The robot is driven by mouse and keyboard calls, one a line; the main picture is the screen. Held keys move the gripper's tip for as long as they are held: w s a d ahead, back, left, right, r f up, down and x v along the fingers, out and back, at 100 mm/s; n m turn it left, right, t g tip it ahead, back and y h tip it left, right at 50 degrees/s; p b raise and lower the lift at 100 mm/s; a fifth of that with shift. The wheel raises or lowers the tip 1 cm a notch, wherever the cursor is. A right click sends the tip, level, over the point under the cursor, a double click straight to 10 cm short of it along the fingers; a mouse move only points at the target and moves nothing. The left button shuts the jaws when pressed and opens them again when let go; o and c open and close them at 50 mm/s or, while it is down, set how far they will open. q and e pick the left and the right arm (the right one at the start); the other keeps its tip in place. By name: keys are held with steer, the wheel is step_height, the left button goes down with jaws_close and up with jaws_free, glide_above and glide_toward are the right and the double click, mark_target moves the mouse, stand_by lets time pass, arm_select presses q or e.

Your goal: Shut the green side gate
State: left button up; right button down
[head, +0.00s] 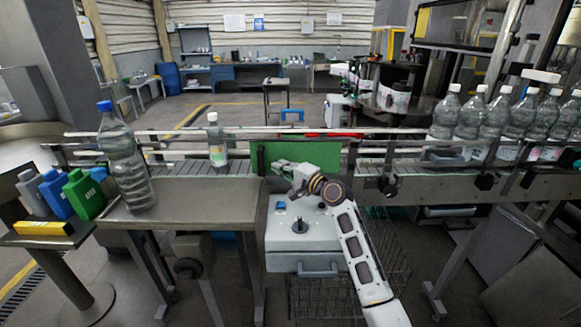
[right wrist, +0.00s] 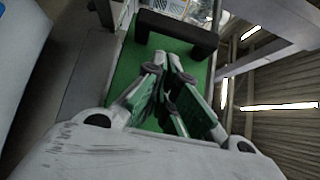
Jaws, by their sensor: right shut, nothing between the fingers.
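The green side gate (head: 321,153) is an upright green panel at the near side of the conveyor, in the middle of the head view. In the right wrist view the green panel (right wrist: 126,65) fills the middle, with a dark bar-like handle (right wrist: 176,30) on it. My right gripper (head: 280,165) is in front of the gate's lower left part. Its fingers (right wrist: 168,65) are shut and empty, pointing toward the handle. I cannot tell whether they touch the gate. My left gripper is not in view.
A white bench unit with a blue button (head: 281,205) stands below my right gripper. A bottle (head: 217,145) stands on the conveyor (head: 190,168) to the left. A large blue-capped bottle (head: 124,160) stands nearer. Several bottles (head: 470,118) line the right side.

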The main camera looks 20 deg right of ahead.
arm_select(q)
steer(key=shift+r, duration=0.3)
arm_select(e)
steer(key=shift+w+a, duration=0.25)
steer(key=shift+a, duration=0.7)
